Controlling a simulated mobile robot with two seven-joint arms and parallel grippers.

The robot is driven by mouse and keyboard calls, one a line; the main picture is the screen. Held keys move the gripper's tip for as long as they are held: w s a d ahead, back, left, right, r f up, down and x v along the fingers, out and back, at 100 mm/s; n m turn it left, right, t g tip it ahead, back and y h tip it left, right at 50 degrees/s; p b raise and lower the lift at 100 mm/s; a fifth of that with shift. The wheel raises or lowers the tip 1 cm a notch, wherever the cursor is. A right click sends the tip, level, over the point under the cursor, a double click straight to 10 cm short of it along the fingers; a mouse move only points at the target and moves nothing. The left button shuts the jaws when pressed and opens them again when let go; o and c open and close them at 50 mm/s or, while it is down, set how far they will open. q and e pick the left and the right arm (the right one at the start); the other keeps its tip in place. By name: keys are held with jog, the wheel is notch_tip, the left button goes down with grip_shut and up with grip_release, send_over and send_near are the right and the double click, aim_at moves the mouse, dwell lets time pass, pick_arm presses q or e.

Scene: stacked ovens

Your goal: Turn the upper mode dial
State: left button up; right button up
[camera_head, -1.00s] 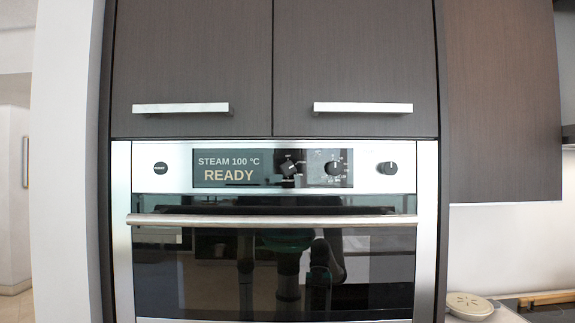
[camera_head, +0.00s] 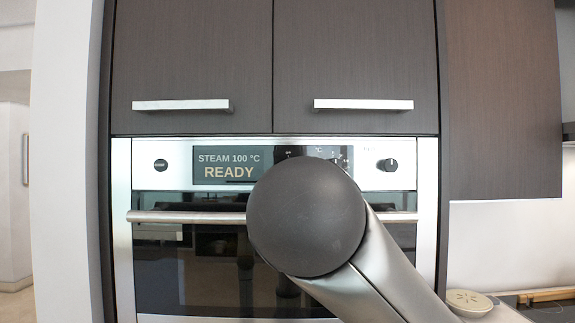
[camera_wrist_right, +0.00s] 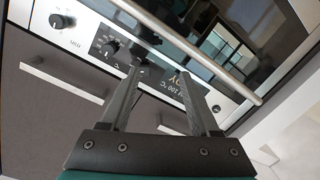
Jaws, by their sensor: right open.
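The upper oven's control panel (camera_head: 375,150) has a display (camera_head: 226,165) reading STEAM 100 °C READY. My right arm's round dark joint hides most of the two dials beside the display in the head view. In the right wrist view the panel appears turned over. A black dial (camera_wrist_right: 107,47) shows left of my fingers, and the dial closest to the display is largely hidden by one finger. My right gripper (camera_wrist_right: 161,75) is open and empty, with its fingers pointing at the panel near the display. Contact cannot be told. My left gripper is out of view.
A separate knob (camera_head: 387,165) is at the panel's right end and a round button (camera_head: 161,165) at its left. The oven's bar handle (camera_head: 190,217) runs below the panel. Two cupboard handles (camera_head: 363,105) are above. A counter with a pale round item (camera_head: 468,302) is at lower right.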

notch_tip(320, 180, up, 5)
jog(key=s+t, duration=0.1)
jog(key=shift+h, duration=0.3)
jog(key=w+p, duration=0.1)
jog(key=w, duration=0.4)
jog(key=w+p, duration=0.1)
jog(key=w, duration=0.3)
jog(key=w+p, duration=0.1)
jog(key=w, duration=0.4)
jog(key=shift+w+a+p, duration=0.25)
jog(key=shift+w+p, duration=0.05)
grip_shut()
